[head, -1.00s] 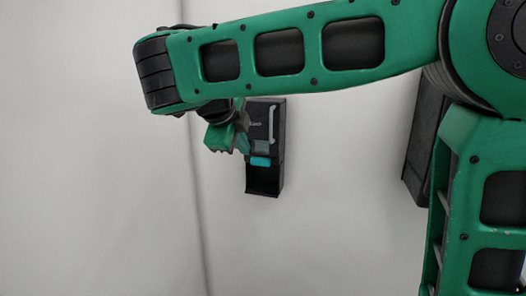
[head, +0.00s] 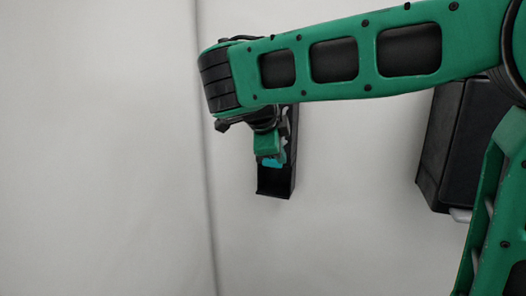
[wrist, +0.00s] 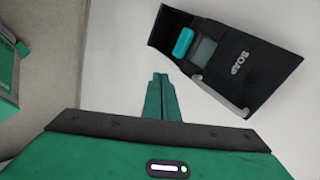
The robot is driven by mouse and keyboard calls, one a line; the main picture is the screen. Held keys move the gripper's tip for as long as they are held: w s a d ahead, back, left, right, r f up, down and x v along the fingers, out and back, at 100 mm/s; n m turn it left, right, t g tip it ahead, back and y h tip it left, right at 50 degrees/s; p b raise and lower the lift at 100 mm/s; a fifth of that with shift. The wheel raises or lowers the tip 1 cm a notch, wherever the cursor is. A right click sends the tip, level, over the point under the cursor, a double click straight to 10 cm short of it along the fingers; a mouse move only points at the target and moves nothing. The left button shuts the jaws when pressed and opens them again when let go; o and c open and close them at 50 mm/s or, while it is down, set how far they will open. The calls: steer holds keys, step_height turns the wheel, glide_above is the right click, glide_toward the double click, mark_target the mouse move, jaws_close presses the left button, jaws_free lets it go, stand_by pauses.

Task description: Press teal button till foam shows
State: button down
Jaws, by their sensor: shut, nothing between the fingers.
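A black soap dispenser (head: 293,150) is fixed to the white wall, with its upper part hidden behind my gripper and arm in the head view. Its teal button (head: 272,162) shows just below my gripper (head: 270,150). In the wrist view the dispenser (wrist: 248,72) lies tilted at the upper right, with SOAP lettering, a small grey window and the teal button (wrist: 183,42). My gripper (wrist: 160,80) is shut and empty, its fingertips to the lower left of the button in that view. No foam is visible.
A larger black box (head: 462,145) is on the wall at the right, partly behind my arm. A wall corner runs vertically left of the dispenser. The wall further left is bare. A green object (wrist: 8,75) shows at the wrist view's left edge.

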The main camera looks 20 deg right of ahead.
steer(key=s+d+f+n+g+y, duration=0.15)
steer(key=s+d+f+n, duration=0.25)
steer(key=s+d+f, duration=0.4)
steer(key=s+d+f+n+g, duration=0.3)
steer(key=s+d+n, duration=0.3)
steer(key=d, duration=0.4)
steer(key=s+f+n+g+y, duration=0.1)
steer(key=s+f+n+y, duration=0.1)
steer(key=s, duration=0.7)
steer(key=s+a+f+n+g+y, duration=0.1)
steer(key=s+f+n+y, duration=0.1)
steer(key=s+f+n, duration=0.2)
steer(key=s+f, duration=0.3)
steer(key=s, duration=0.2)
steer(key=shift+f, duration=0.3)
steer(key=shift+f, duration=0.1)
